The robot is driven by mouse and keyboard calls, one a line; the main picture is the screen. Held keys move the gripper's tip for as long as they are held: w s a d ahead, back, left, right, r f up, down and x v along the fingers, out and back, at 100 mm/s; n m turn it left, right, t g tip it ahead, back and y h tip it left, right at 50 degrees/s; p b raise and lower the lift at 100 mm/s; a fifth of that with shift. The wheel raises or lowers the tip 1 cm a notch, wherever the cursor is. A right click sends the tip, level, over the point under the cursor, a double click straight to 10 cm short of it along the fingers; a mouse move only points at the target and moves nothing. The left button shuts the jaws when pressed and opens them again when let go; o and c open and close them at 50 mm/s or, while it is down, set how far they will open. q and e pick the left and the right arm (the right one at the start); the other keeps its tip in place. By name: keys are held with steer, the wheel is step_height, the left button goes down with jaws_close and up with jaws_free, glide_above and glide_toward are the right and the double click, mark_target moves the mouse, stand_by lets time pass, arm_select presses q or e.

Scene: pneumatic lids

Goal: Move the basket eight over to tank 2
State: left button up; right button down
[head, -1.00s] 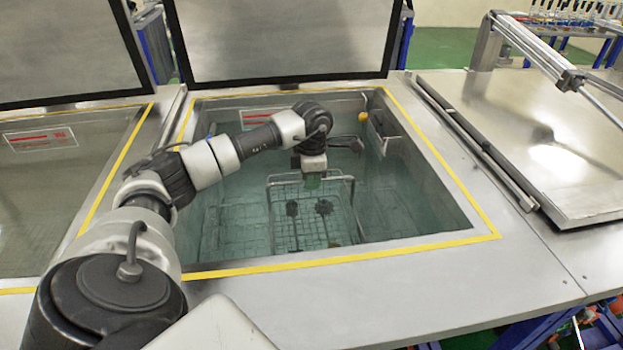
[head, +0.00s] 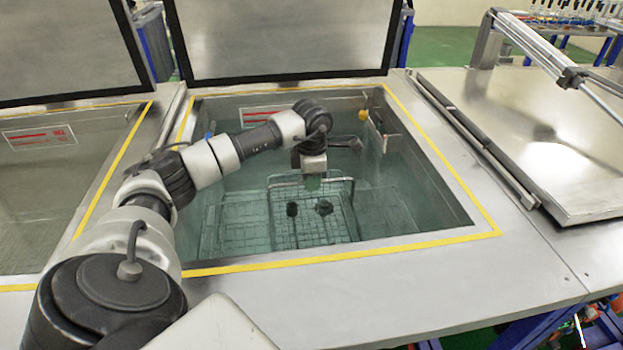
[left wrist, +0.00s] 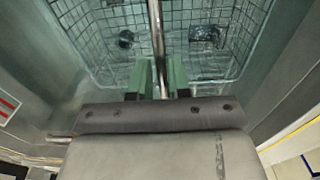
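A wire basket (head: 312,232) with a tall metal handle sits in the water of the open middle tank (head: 420,190). Two dark parts (head: 323,206) lie in it. My left gripper (head: 313,183) is at the top bar of the handle. In the left wrist view its green fingertips (left wrist: 160,78) lie close on both sides of the handle bar (left wrist: 155,30) and appear shut on it. The basket's mesh and dark parts show below. I cannot read any basket or tank number. My right gripper is not in view.
Another open tank (head: 50,190) lies to the left, past a narrow metal divider. Two raised lids (head: 285,40) stand behind the tanks. A closed lid (head: 540,140) with a pneumatic cylinder (head: 540,50) is at the right. A yellow ball-like float (head: 363,115) is at the tank's back wall.

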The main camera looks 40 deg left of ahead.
arm_select(q)
steer(key=o, duration=0.4)
steer(key=shift+s, duration=0.1)
steer(key=shift+c, duration=0.2)
steer(key=shift+f, duration=0.2)
step_height(320, 180, up, 10)
steer(key=shift+d+f+b, duration=0.1)
steer(key=shift+b, duration=0.4)
step_height(320, 180, up, 13)
steer(key=p, duration=1.1)
steer(key=shift+r, duration=0.2)
